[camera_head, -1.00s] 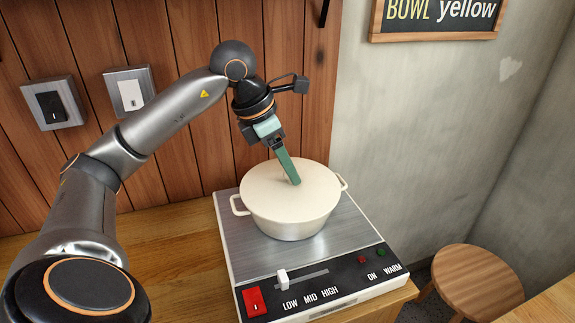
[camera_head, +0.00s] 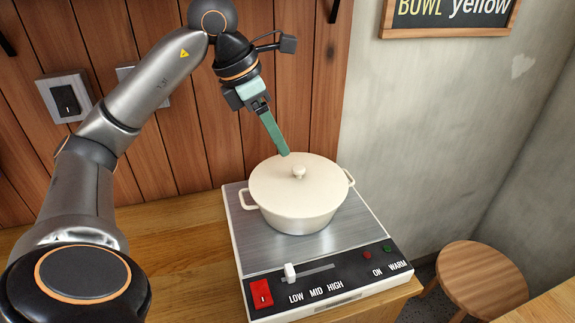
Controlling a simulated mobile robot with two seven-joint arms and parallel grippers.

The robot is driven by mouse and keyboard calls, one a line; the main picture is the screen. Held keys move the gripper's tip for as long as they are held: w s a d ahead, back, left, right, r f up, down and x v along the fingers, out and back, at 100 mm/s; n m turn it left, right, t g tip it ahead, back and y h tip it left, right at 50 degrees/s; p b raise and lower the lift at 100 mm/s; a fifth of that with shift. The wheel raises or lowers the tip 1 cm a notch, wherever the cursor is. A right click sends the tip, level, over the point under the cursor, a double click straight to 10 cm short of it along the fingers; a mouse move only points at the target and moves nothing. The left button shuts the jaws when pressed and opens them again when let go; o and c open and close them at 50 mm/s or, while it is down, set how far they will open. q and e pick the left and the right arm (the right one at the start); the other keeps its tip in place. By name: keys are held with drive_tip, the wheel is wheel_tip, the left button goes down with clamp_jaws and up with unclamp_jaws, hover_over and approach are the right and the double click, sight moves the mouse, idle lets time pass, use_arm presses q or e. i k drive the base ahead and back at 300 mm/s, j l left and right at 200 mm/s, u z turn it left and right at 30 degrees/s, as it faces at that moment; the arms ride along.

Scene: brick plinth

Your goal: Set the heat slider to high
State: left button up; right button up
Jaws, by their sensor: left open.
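The heat slider's white knob (camera_head: 290,271) stands at the left end of its slot, above the word LOW. The slot runs right past MID toward HIGH on the black front panel of the hot plate (camera_head: 240,230). A cream lidded pot (camera_head: 300,195) sits on the metal top. My left gripper (camera_head: 284,152) is above the back left of the pot, its green fingers pointing down, well apart from the slider. It is open, though the gap between its fingers is hardly visible from here. My right gripper is out of view.
A red switch (camera_head: 261,294) is left of the slider, and a red lamp (camera_head: 367,255) and green lamp (camera_head: 387,248) are at the right. A wooden stool (camera_head: 470,280) stands right of the counter (camera_head: 180,250). Black (camera_head: 66,99) and white wall switches are behind my arm.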

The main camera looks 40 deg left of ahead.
sight(290, 274)
drive_tip(key=u, duration=1.25)
